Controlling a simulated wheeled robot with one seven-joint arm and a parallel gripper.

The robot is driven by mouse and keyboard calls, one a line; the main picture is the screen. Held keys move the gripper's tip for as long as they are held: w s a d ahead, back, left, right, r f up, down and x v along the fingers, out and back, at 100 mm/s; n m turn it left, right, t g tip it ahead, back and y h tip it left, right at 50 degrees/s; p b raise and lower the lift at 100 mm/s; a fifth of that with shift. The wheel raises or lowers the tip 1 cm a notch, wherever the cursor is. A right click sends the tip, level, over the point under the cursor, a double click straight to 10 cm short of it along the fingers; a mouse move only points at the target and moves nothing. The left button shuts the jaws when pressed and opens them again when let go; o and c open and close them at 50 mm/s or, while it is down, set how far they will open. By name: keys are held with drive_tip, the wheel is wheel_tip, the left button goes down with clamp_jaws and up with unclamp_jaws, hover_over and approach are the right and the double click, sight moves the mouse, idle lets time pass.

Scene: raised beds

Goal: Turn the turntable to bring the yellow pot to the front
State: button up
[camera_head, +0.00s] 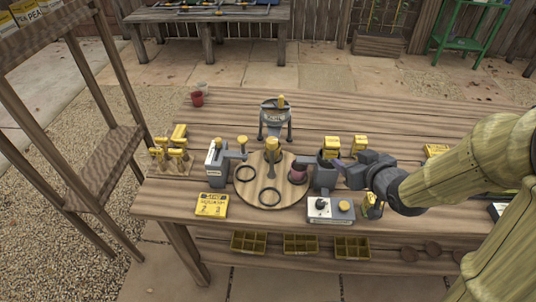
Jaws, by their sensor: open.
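The turntable (262,201) is a round wooden disc in the middle of the bench. A yellow-capped post (271,155) stands near its far middle. I cannot make out which thing is the yellow pot. My gripper (341,168) is open, right of the turntable and apart from the disc, close to a grey stand (325,178). My gripper partly hides what is behind it.
A grey lever device (216,162) stands left of the disc, a grey tripod pot (275,118) behind it. A yellow sign (211,205) and a grey control box (330,210) are in front. Yellow blocks (331,147) stand at the right.

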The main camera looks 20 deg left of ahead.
drive_tip(key=s+a+f+n+g+y+b, duration=0.1)
drive_tip(key=s+a+f+n+y+b, duration=0.2)
drive_tip(key=a+y+b, duration=0.5)
drive_tip(key=shift+a+f+n+y+b, duration=0.35)
drive_tip(key=shift+f+n+y+b, duration=0.15)
drive_tip(key=shift+n+b, duration=0.3)
drive_tip(key=b, duration=0.1)
hover_over(272, 159)
drive_tip(key=x, duration=0.3)
drive_tip(key=shift+w+d, duration=0.1)
drive_tip(key=shift+d, duration=0.25)
drive_tip(key=c, duration=1)
